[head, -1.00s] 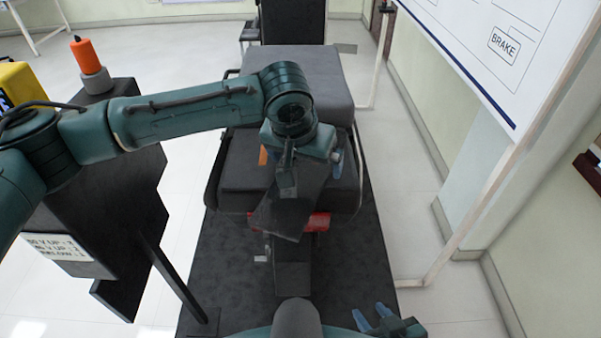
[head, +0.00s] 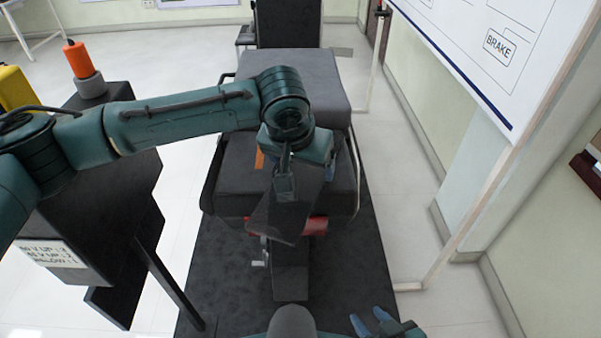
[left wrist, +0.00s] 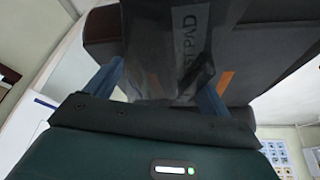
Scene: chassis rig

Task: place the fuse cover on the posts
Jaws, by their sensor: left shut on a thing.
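My left gripper (head: 290,172) is shut on a dark, see-through plate, which I take to be the fuse cover (head: 275,217). The cover hangs tilted in front of the dark grey chassis block (head: 233,185). In the left wrist view, my left gripper's blue fingers (left wrist: 160,92) stand on either side of the cover (left wrist: 150,45), and the letters "ST PAD" show in its area. I cannot make out the posts in any view. My right gripper (head: 370,323) is open and empty at the bottom edge, right of centre.
An orange strip (head: 259,159) and a red part (head: 315,225) show on the chassis. A black stand (head: 110,215) with a white label is at the left, with an orange-topped grey piece (head: 82,70) on it. A "BRAKE" board (head: 480,60) is at the right.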

